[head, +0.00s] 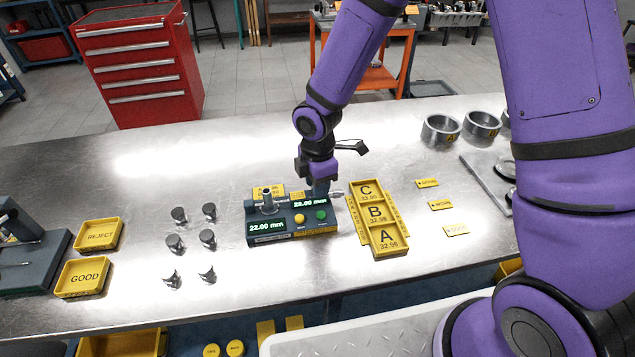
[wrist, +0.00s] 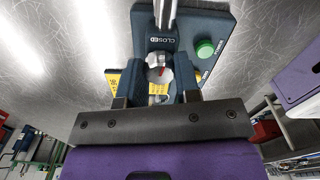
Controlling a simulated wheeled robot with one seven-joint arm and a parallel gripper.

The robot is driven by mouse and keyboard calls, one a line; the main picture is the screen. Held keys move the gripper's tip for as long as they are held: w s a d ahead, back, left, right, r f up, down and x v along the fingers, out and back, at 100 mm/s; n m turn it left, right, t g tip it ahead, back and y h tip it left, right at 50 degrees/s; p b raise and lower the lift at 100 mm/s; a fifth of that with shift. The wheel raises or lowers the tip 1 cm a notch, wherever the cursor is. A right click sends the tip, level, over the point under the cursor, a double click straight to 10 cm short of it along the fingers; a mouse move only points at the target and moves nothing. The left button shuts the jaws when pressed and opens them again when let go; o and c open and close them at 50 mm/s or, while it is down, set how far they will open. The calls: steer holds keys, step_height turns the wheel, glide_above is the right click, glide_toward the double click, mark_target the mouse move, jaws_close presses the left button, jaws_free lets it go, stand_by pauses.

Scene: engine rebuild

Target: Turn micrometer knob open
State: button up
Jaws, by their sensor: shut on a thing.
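The micrometer station (head: 272,233) is a dark blue-grey box on the metal bench, with two displays reading 22.00 mm. It has a yellow button (head: 299,219) and a green button (head: 321,215), and a metal post stands on its left part. My gripper (head: 320,188) is at its back right corner, pointing down. In the wrist view my gripper (wrist: 160,82) is shut on the silver micrometer knob (wrist: 157,74), one finger on each side. A red mark shows on the knob. The word CLOSED is printed on the housing beside it. In the head view my gripper mostly hides the knob.
Right of the station is a yellow tray (head: 376,252) marked A, B and C. At left are yellow REJECT (head: 99,236) and GOOD (head: 82,278) trays and several small dark parts (head: 179,214). Metal rings (head: 440,131) stand at the back right. Bare bench lies behind the station.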

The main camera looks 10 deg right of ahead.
steer(key=m, duration=0.5)
steer(key=shift+m, duration=0.3)
steer(key=m, duration=1.5)
steer(key=shift+m, duration=0.4)
steer(key=shift+w, duration=0.1)
steer(key=o, duration=0.9)
